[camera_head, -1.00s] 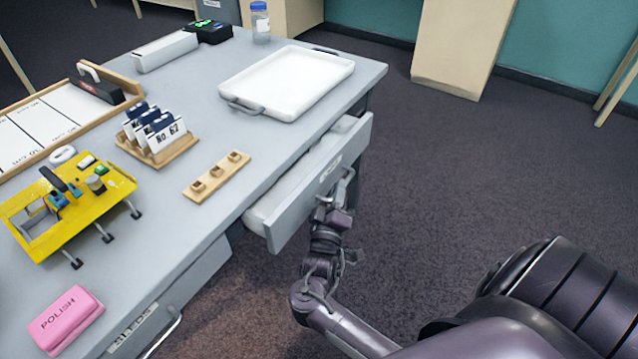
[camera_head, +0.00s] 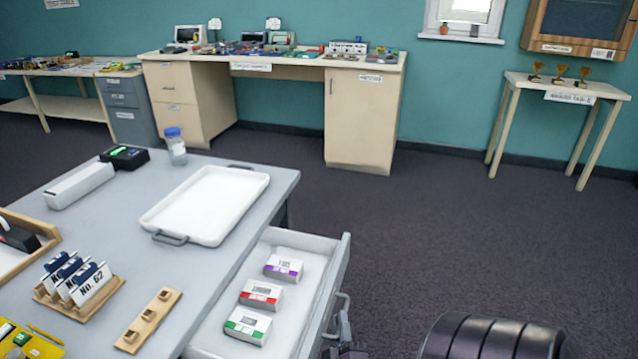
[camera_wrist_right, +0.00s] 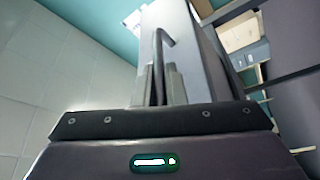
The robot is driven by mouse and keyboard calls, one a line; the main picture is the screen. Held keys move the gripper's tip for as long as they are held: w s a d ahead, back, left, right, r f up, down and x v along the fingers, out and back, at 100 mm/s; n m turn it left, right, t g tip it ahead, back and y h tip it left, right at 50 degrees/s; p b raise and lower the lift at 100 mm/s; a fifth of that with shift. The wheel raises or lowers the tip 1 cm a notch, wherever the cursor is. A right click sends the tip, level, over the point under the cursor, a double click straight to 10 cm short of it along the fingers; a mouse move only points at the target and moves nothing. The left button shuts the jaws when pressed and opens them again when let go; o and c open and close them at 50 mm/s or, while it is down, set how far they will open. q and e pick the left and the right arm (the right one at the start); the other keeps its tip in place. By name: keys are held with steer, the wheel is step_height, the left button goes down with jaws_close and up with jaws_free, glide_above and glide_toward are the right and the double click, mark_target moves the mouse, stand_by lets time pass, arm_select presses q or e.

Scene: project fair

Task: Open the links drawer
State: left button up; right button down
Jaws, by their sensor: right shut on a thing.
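The drawer (camera_head: 334,288) under the right side of the grey table stands pulled out, with its inside showing in the head view. Three small white boxes lie in it: one with a purple band (camera_head: 283,267), one with a red band (camera_head: 261,294) and one with a green band (camera_head: 247,325). My right gripper (camera_head: 342,330) is at the drawer's outer front, partly cut off by the lower edge. In the right wrist view its fingers (camera_wrist_right: 158,85) are shut on the bar handle (camera_wrist_right: 160,55). The drawer's label is not readable. My left gripper is not in view.
The grey table (camera_head: 215,262) carries a white tray (camera_head: 205,205), a bottle (camera_head: 175,147), a card holder (camera_head: 78,285) and a wooden block strip (camera_head: 150,320). Open floor (camera_head: 430,230) lies right of the drawer. A workbench (camera_head: 290,60) and a trophy table (camera_head: 565,88) stand behind.

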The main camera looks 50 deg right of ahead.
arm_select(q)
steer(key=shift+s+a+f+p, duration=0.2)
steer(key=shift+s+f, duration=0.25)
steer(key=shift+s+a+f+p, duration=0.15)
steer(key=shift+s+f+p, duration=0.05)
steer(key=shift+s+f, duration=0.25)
arm_select(e)
steer(key=shift+s+d, duration=0.35)
steer(key=shift+s, duration=0.45)
steer(key=shift+s+d, duration=0.3)
steer(key=shift+s, duration=0.5)
steer(key=c, duration=1.8)
jaws_free()
steer(key=shift+o, duration=0.2)
